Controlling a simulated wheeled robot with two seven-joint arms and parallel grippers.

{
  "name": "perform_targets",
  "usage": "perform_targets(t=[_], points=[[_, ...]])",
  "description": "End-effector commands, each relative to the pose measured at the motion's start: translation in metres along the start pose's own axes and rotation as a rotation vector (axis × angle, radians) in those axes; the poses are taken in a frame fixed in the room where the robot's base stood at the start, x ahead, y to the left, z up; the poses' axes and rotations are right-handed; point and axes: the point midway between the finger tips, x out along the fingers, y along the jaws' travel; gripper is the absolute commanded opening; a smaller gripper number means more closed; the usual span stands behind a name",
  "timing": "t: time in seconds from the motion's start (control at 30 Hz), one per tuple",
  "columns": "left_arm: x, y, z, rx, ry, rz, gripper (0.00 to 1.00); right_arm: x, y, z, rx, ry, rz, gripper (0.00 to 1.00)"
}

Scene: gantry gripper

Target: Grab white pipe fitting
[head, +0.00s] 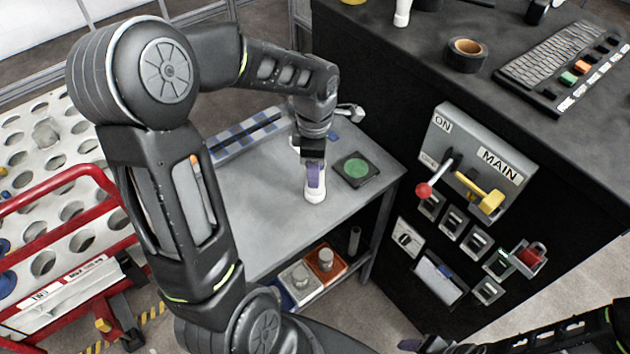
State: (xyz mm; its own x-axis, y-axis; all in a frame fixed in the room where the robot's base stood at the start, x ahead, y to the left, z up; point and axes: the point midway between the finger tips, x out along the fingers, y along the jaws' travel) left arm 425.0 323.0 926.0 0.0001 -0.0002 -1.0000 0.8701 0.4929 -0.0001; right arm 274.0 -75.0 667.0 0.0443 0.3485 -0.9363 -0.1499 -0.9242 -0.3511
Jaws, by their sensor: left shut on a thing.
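The white pipe fitting (315,194) stands upright on the grey table (262,232). My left gripper (315,178) points down at it from above, with its purple finger against the fitting's upper part. The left gripper is shut on the fitting, and its finger hides part of it. My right gripper (410,344) is at the bottom edge of the head view, partly cut off, away from the table. Its jaws are too unclear to read.
A green round button (356,168) on a dark base sits right of the fitting. A blue-and-grey rack (240,138) lies at the table's back left. A black cabinet with a switch panel (478,165) stands right. A red-railed cart (62,260) stands left.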

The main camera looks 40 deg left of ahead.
Motion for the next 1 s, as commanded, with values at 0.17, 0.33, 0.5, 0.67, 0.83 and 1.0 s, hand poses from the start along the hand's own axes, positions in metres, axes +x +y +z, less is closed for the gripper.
perform_targets(t=[0.17,0.33,0.5,0.67,0.83,1.0], points=[[0.0,0.0,0.0,0.0,0.0,0.0,0.23,0.0,0.0,0.0,0.0,0.0,0.0,0.63],[0.0,0.0,0.0,0.0,0.0,0.0,0.09,0.0,0.0,-0.0001,0.0,0.0,0.0,0.63],[0.0,0.0,0.0,0.0,0.0,0.0,0.0,0.0,0.0,0.0,0.0,0.0,0.0,0.63],[0.0,0.0,0.0,0.0,0.0,0.0,0.0,0.0,0.0,0.0,0.0,0.0,0.0,0.63],[-0.0003,0.0002,0.0,0.0,0.0,0.001,0.0,-0.0001,0.0,0.0,0.0,0.0,0.0,0.63],[-0.0063,0.0007,0.0001,0.0,0.0,0.002,0.0,0.0012,0.0004,-0.0001,0.0,0.0,0.0,0.63]])
